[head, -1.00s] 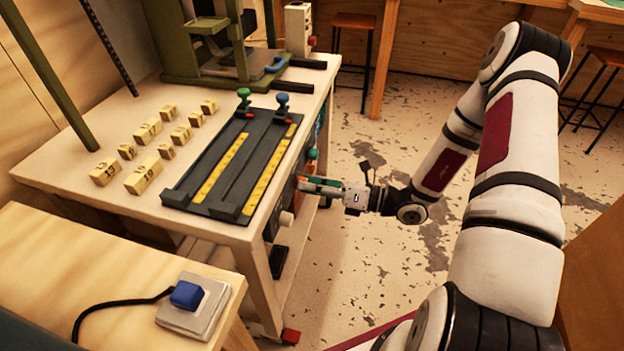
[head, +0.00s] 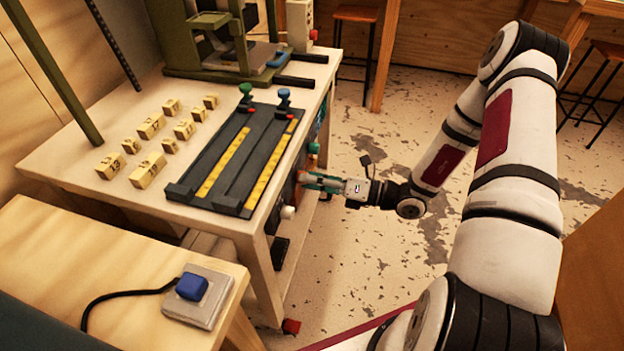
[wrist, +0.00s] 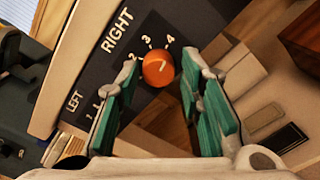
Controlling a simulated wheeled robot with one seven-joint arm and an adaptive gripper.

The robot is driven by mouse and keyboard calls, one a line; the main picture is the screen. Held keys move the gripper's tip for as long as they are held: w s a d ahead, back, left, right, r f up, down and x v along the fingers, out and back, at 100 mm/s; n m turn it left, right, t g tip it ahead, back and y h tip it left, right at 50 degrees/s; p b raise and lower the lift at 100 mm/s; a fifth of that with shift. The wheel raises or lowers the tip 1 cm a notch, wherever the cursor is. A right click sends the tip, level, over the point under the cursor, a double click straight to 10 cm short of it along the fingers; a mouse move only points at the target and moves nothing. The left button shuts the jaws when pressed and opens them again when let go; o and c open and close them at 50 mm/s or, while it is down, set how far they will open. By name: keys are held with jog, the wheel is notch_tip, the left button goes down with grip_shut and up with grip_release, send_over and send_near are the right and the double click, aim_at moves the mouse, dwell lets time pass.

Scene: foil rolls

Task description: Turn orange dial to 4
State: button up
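The orange dial (wrist: 158,68) sits on a dark panel (wrist: 100,62) in the wrist view, with the numbers 2, 3 and 4 printed around it. A short pale mark on its face slants up and right, roughly toward the 4. My gripper (wrist: 160,82) is open, with its green-padded fingers on either side of and just short of the dial. No finger visibly grips it. In the head view my gripper (head: 315,181) is at the table's right side, its spread fingers close to the panel; the dial is mostly hidden there.
The panel carries the words LEFT and RIGHT. In the head view a white knob (head: 288,212) and a green knob (head: 313,148) are near my gripper. The worktable (head: 110,190) holds a black rail fixture (head: 236,160) and several yellow blocks.

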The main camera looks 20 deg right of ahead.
dwell(0.3)
jog(key=v, duration=1.2)
